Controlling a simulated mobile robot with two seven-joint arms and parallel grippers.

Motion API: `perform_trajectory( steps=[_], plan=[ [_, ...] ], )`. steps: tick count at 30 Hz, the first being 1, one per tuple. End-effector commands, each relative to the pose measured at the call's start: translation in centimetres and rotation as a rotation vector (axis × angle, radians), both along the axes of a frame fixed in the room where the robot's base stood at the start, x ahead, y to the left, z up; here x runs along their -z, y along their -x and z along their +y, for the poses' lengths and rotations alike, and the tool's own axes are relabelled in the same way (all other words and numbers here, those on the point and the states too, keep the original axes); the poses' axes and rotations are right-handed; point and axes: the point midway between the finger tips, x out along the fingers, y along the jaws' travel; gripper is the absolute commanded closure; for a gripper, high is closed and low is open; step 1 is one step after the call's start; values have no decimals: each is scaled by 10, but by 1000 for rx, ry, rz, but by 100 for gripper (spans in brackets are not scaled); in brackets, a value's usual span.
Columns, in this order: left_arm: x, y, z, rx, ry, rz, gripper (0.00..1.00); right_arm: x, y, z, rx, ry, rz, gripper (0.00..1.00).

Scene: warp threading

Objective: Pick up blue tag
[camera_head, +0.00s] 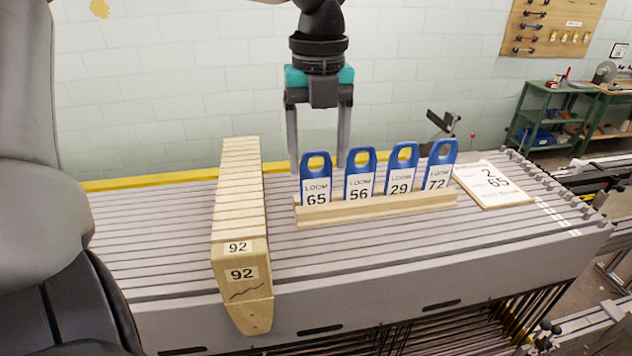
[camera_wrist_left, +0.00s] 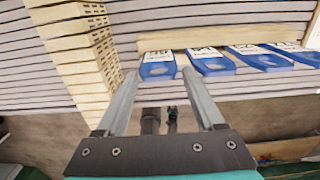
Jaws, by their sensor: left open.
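Several blue tags stand in a row in a wooden rack (camera_head: 375,209) in the head view. The labels read LOOM 65 (camera_head: 316,181), LOOM 56 (camera_head: 360,175), LOOM 29 (camera_head: 402,170) and LOOM 72 (camera_head: 440,165). My left gripper (camera_head: 318,166) points down with its fingers apart, at the top of the LOOM 65 tag. In the left wrist view the open left gripper (camera_wrist_left: 160,72) has the LOOM 65 tag (camera_wrist_left: 157,66) between its fingertips, with no clear contact. The LOOM 56 tag (camera_wrist_left: 211,63) is just right of the right finger. My right gripper is not in view.
A long wooden block (camera_head: 240,205) marked 92 lies left of the rack. A card (camera_head: 492,184) reading 2 and 65 lies right of it. All rest on a grey slatted surface (camera_head: 160,250). A green shelf (camera_head: 555,115) stands at the back right.

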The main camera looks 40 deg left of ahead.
Motion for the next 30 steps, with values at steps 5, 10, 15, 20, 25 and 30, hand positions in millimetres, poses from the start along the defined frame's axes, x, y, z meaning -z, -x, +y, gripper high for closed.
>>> perform_trajectory(
  steps=[5, 10, 15, 20, 25, 30],
  plan=[
    [11, 0, 0, 0, 1, 1, 30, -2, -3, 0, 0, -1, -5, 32],
    [26, -2, 5, 0, 3, 5, 30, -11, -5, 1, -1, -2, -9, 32],
    [47, -4, 9, 1, 1, 5, 30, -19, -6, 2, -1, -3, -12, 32],
    [59, -5, 9, 0, 2, 0, 30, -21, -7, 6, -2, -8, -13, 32],
    [62, -5, 9, 0, 2, -1, 30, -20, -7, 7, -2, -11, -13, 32],
    [61, -5, 9, 0, 2, -1, 38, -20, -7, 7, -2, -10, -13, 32]
  ],
)
